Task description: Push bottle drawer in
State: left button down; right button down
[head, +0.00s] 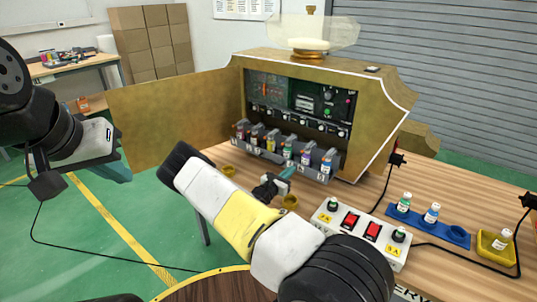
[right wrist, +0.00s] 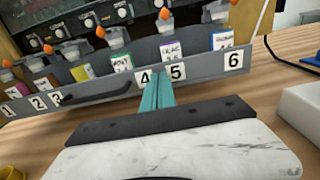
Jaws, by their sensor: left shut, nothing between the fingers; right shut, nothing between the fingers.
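The bottle drawer (head: 322,176) sticks out from the open front of the brown vending machine (head: 378,100). It carries a row of bottles with coloured labels. In the right wrist view its grey front (right wrist: 205,69) bears the numbers 1 to 6 and a black handle at the left. My right gripper (head: 289,171) is shut and empty at the drawer front. In the right wrist view its teal fingertips (right wrist: 164,72) overlap the front between 4 and 5; contact is not certain. My left gripper (head: 127,175) is shut and empty, away from the drawer at the left.
The machine's door (head: 165,120) stands open to the left. On the table, a switch box (head: 360,232), a blue tray (head: 425,228) with two bottles and a yellow tray (head: 490,249) with one bottle lie right of my right arm.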

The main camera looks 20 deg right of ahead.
aim_at(296, 165)
jog(key=shift+w+d, duration=0.1)
jog(key=shift+x, duration=9.65)
jog(key=shift+s+a, duration=0.25)
jog(key=shift+a, duration=0.3)
jog(key=v, duration=1.1)
jog(key=shift+s, duration=0.1)
jog(key=shift+d, duration=0.1)
